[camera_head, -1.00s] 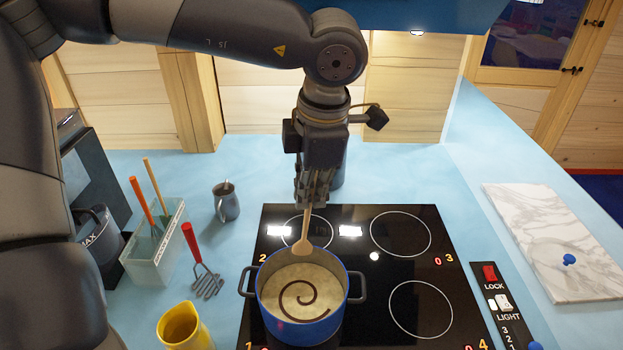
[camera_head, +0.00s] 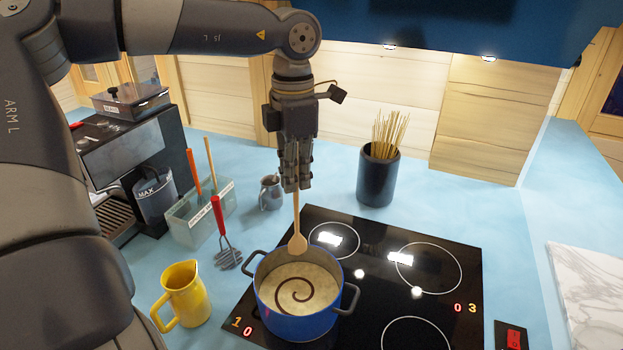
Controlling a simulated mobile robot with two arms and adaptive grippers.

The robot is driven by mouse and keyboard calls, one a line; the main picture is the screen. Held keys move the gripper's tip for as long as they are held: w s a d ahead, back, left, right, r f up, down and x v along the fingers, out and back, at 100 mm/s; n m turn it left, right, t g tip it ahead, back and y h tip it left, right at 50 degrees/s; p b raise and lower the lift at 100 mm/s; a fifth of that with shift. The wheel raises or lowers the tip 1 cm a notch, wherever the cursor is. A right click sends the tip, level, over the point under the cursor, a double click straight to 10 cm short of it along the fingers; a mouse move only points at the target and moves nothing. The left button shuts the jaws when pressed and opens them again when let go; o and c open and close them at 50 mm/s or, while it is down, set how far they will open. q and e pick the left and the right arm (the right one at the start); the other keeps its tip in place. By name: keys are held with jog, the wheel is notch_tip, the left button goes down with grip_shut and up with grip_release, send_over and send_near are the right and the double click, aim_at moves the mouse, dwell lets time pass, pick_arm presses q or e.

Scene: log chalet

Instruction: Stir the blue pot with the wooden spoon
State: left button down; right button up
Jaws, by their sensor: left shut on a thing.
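The blue pot (camera_head: 297,327) stands on the near left part of the black cooktop (camera_head: 386,292), with a dark handle on each side. It holds a pale cream content with a dark spiral on top. My left gripper (camera_head: 296,186) is shut on the wooden spoon (camera_head: 297,243), which hangs bowl down. The spoon's bowl shows in front of the pot's far rim area; whether it touches the content, I cannot tell. The upper handle is hidden in the gripper. My right gripper is not in view.
A small grey jug (camera_head: 271,193) and a dark holder of thin sticks (camera_head: 377,178) stand behind. A coffee machine (camera_head: 135,160) is at far left.

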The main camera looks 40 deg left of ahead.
pick_arm(q)
jog(key=b, duration=0.4)
send_over(297, 234)
jog(key=f, duration=0.6)
jog(key=shift+w+a+f, duration=0.2)
jog(key=shift+a, duration=0.05)
notch_tip(297, 234, down, 11)
jog(key=b, duration=1)
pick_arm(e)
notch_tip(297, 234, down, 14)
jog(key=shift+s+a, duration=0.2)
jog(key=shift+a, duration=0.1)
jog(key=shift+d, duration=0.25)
